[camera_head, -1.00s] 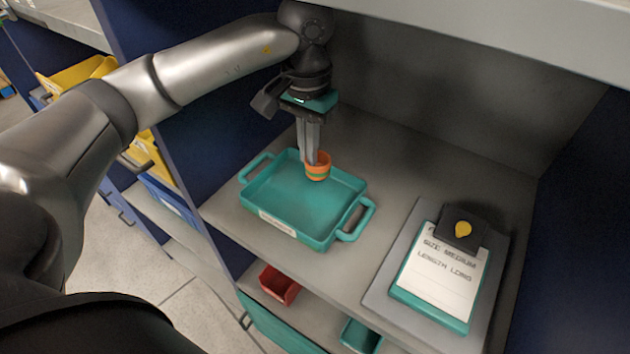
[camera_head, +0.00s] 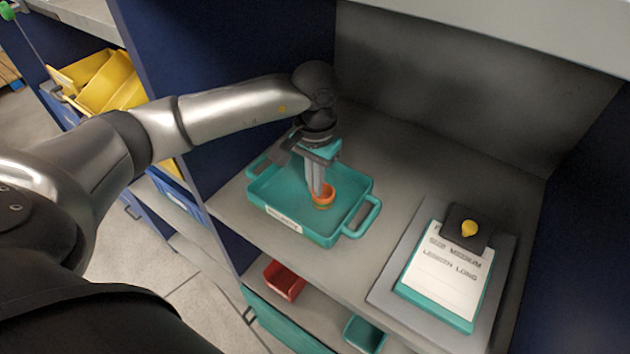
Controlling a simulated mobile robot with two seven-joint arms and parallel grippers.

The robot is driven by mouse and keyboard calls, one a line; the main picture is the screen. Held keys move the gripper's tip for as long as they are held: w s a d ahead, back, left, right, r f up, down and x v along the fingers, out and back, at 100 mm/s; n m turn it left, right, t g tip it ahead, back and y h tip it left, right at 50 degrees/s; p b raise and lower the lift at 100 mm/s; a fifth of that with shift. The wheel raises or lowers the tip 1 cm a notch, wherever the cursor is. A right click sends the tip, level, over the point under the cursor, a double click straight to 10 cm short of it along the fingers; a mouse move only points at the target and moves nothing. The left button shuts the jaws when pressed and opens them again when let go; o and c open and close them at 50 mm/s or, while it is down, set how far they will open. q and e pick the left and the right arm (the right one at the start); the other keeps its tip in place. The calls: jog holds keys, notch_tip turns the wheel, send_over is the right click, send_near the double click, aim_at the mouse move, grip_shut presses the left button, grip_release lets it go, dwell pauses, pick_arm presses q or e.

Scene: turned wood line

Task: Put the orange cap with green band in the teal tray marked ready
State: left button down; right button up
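The orange cap with green band (camera_head: 324,196) is low inside the teal tray (camera_head: 290,232), near the tray's middle. I cannot tell if its base touches the tray floor. My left gripper (camera_head: 317,190) points down into the tray, its fingers at the cap's left wall and apparently closed on it. The tray sits on the grey shelf and has a handle at each end. A white label (camera_head: 283,219) is on its front wall, its text too small to read. My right gripper does not show.
A clipboard (camera_head: 445,277) with a card reading size medium, length long lies on a grey board at the right of the shelf. A red bin (camera_head: 284,281) and a teal bin (camera_head: 363,335) are below. Yellow bins (camera_head: 105,82) stand at the left. Bare shelf lies between tray and clipboard.

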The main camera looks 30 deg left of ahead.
pick_arm(q)
jog(key=c, duration=1.1)
grip_release()
jog(key=shift+f, duration=0.1)
notch_tip(320, 180, up, 12)
jog(key=shift+r, duration=0.15)
